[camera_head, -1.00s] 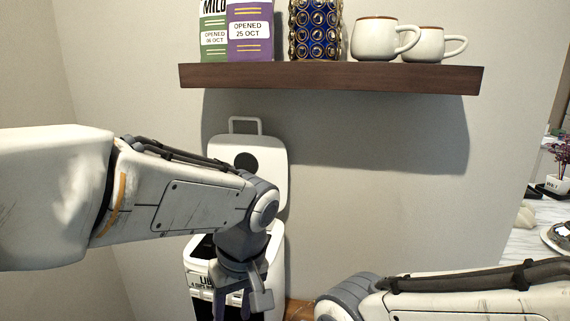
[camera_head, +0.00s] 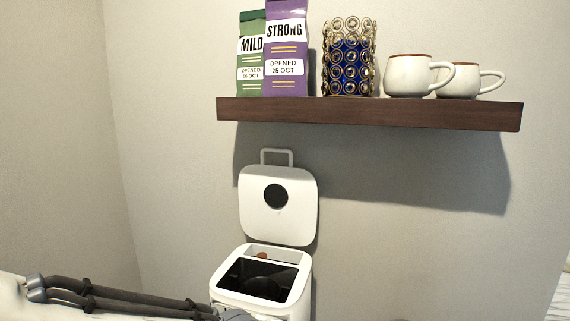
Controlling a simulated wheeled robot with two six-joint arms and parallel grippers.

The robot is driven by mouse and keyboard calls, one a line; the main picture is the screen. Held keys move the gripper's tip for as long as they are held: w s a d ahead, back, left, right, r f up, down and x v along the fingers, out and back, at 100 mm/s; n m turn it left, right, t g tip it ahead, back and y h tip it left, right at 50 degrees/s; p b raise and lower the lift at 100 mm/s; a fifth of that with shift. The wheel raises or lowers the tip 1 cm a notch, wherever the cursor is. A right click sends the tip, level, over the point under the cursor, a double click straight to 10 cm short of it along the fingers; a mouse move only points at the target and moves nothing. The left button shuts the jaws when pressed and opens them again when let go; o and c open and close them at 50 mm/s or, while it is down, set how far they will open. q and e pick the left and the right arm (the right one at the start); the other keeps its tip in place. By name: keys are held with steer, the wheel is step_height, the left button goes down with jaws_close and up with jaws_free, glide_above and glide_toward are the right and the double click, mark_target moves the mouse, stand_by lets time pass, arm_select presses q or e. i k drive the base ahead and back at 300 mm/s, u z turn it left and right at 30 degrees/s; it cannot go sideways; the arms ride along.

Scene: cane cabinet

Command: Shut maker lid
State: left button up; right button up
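The white maker (camera_head: 262,281) stands against the wall at the lower middle of the head view. Its lid (camera_head: 277,205) is open and stands upright behind the opening, with a loop handle on its top edge and a dark round disc on its inner face. The opening shows a dark cavity and a small reddish-brown spot at the back. My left arm shows along the lower left edge and reaches to the maker's front left corner. Its gripper is below the frame. My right gripper is out of view.
A dark wooden shelf (camera_head: 370,113) hangs above the lid. It holds a green bag (camera_head: 250,55), a purple bag (camera_head: 286,50), a blue and gold holder (camera_head: 350,60) and two white mugs (camera_head: 410,75). The wall right of the maker is bare.

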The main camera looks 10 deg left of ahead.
mark_target(278, 204)
steer(key=u, duration=0.05)
steer(key=k, duration=0.65)
steer(key=u, duration=0.45)
steer(key=i, duration=1.35)
steer(key=z, duration=0.5)
